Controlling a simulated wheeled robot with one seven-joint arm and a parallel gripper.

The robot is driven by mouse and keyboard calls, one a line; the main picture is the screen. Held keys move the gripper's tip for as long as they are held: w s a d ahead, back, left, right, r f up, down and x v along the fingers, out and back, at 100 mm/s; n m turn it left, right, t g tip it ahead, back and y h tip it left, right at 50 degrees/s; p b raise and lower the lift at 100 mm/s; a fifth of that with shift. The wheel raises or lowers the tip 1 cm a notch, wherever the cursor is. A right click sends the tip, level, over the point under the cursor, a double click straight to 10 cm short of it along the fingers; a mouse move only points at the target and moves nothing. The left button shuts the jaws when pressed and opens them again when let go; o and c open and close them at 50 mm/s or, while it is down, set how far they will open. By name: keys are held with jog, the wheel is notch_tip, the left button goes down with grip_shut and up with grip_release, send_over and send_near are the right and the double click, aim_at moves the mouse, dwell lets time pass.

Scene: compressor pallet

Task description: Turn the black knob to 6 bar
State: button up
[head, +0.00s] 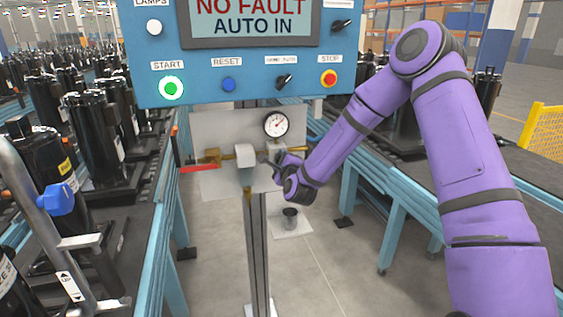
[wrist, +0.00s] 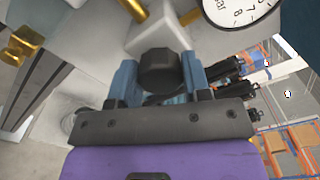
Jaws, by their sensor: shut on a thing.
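The black knob (wrist: 161,70) sits between the two blue fingers of my gripper (wrist: 160,82) in the wrist view, below a pale grey regulator body (wrist: 158,35). The fingers are shut on its sides. In the head view my gripper (head: 270,167) reaches in from the right under the gauge, and the knob is hard to make out there. The round white pressure gauge (head: 276,124) shows a red needle toward the upper right; its scale is too small to read. In the wrist view the gauge (wrist: 238,8) is cut off, with its needle out of view.
A blue control panel (head: 245,65) hangs above, reading NO FAULT, AUTO IN, with a lit green start button (head: 171,88). A red lever (head: 198,168) lies left of the brass fittings. Conveyors with black compressors (head: 95,130) flank the post (head: 257,240).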

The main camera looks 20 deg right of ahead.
jog(key=shift+f, duration=0.1)
dwell(0.3)
jog(key=o, duration=0.9)
jog(key=shift+s, duration=0.15)
jog(key=s, duration=1)
jog(key=shift+s, duration=0.3)
